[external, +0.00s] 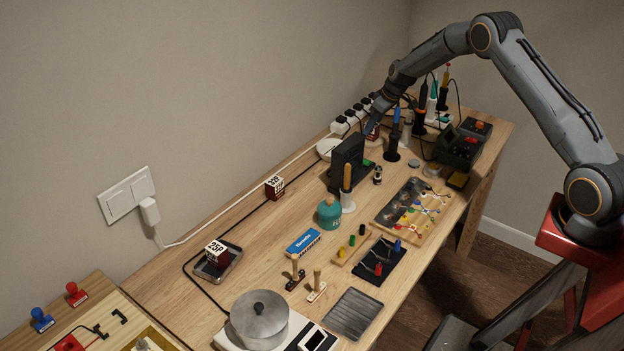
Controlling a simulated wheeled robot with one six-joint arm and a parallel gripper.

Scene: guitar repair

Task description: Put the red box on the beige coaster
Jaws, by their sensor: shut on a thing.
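My gripper (370,127) reaches down at the back of the workbench, near the wall. It is shut on a small dark red box (375,132), only partly visible behind the black stand (347,160). A round, pale beige coaster (326,147) lies to the left of the gripper, partly hidden by the black stand. The held box is apart from the coaster, to its right. I cannot tell whether the box touches the bench. Two other red boxes with white printed tops stand farther left: one by the wall (275,187), one on a metal tray (216,253).
A power strip (349,122) with black plugs runs along the wall beside the gripper. A blue-handled tool in a holder (393,143) stands close on the right. A cable runs along the back edge.

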